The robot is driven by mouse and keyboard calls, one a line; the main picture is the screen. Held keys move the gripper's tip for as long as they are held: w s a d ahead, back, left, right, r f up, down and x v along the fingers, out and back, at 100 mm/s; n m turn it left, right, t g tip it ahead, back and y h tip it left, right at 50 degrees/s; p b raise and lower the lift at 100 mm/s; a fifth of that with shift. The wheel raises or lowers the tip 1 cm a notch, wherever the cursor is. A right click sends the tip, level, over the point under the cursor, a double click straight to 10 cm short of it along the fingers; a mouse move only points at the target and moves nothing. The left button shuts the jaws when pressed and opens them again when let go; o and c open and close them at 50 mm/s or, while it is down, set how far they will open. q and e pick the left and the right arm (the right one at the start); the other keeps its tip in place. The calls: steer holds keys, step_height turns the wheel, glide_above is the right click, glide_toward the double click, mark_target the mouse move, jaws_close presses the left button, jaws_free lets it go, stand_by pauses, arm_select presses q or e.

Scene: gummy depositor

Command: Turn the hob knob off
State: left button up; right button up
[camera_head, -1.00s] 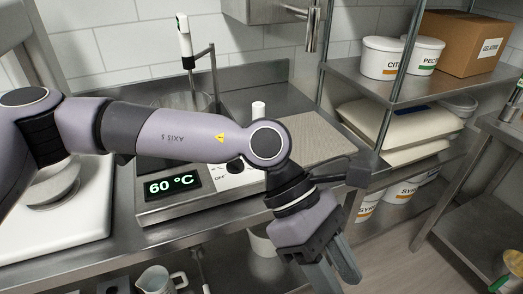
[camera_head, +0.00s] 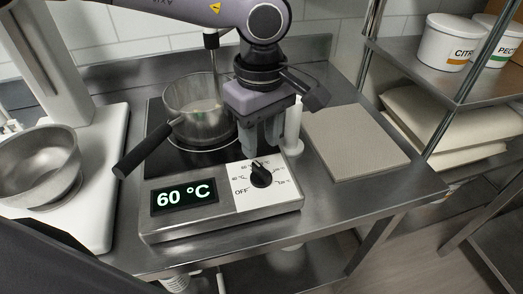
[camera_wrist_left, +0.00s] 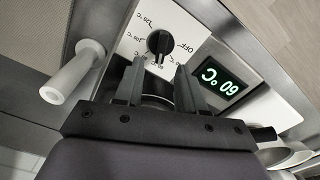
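The hob (camera_head: 225,225) is a steel unit with a lit display (camera_head: 183,196) reading 60 °C. Its black knob (camera_head: 261,174) sits on a white dial plate with OFF at lower left. The knob's ridge points away from OFF, roughly toward the back. My left gripper (camera_head: 262,140) points down just behind the knob, fingers apart and empty. In the left wrist view the knob (camera_wrist_left: 159,42) lies just beyond and between the two fingertips (camera_wrist_left: 157,75), and no contact shows. My right gripper is not in view.
A steel pot (camera_head: 198,115) with a black handle stands on the hob behind the display. A white upright cylinder (camera_head: 293,126) stands close right of the gripper. A grey mat (camera_head: 352,142) lies to the right. A steel bowl (camera_head: 38,165) is at left.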

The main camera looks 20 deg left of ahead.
mark_target(261, 168)
arm_select(q)
steer(key=shift+s+d+f+p, duration=0.1)
steer(key=shift+f+p, duration=0.05)
steer(key=shift+f, duration=1.35)
steer(key=shift+s+f+p, duration=0.1)
steer(key=shift+f+p, duration=0.05)
steer(key=shift+f, duration=1.35)
jaws_close()
